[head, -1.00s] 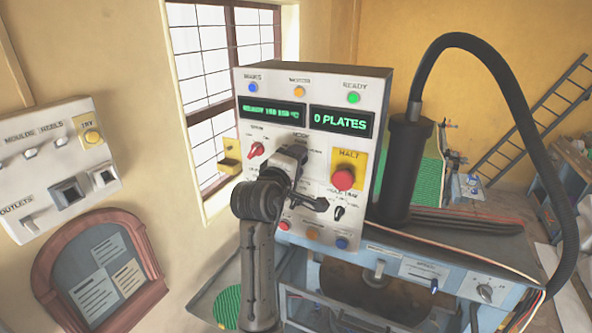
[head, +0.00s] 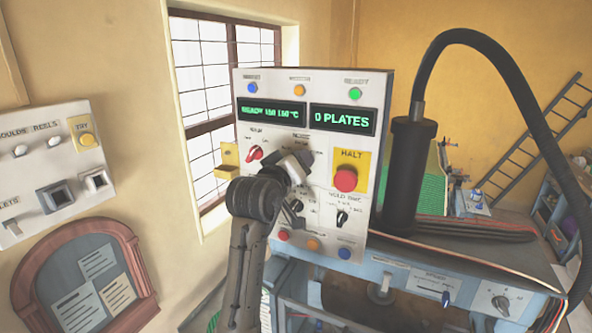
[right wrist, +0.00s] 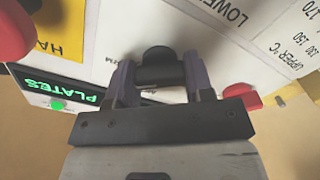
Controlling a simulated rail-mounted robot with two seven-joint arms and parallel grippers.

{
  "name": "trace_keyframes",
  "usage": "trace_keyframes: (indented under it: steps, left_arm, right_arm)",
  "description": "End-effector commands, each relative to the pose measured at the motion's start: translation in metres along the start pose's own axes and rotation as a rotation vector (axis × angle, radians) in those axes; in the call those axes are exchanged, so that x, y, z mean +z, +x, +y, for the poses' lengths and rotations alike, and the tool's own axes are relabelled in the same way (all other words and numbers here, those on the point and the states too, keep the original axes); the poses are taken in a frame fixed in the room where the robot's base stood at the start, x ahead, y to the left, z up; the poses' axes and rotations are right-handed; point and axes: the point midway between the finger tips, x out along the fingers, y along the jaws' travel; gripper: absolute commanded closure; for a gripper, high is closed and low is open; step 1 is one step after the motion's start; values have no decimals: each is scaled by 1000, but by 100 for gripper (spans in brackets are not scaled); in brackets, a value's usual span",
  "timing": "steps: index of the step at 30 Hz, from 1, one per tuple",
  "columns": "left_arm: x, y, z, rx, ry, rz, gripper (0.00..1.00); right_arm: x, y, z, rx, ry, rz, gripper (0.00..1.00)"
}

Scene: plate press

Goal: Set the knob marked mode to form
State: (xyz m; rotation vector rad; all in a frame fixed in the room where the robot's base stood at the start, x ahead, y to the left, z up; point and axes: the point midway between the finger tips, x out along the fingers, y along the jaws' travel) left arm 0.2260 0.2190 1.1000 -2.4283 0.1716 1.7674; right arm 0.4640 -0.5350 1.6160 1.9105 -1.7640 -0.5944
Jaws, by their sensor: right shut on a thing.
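The control panel (head: 255,190) stands upright, and a blurred label near its middle sits above my right gripper (head: 300,168). My right gripper also shows in the right wrist view (right wrist: 160,78), shut on a black knob (right wrist: 157,56) between its two fingers. In the head view the gripper hides this knob, so its pointer cannot be read. In the right wrist view a part label ending in "RM" stands beside the left finger. My left gripper is not in view.
A red selector knob (head: 254,153) sits to the left, a red HALT button (head: 345,178) to the right and a small black knob (head: 342,217) at the lower right. The display (head: 342,119) reads 0 PLATES. A black hose (head: 540,120) arches at the right.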

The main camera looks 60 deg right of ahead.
Motion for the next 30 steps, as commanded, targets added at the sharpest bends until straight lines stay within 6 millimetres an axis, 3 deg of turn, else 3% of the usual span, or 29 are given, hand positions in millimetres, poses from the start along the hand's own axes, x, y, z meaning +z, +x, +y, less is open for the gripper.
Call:
trace_keyframes:
  steps: [20,21,28,30]
  left_arm:
    - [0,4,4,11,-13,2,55]
    - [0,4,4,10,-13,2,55]
    - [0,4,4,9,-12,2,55]
    - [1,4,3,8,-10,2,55]
  right_arm:
    - [0,0,1,1,58,0,76]
    - [0,0,1,1,58,0,50]
    - [0,0,0,0,56,0,28]
    - [0,0,0,0,56,0,27]
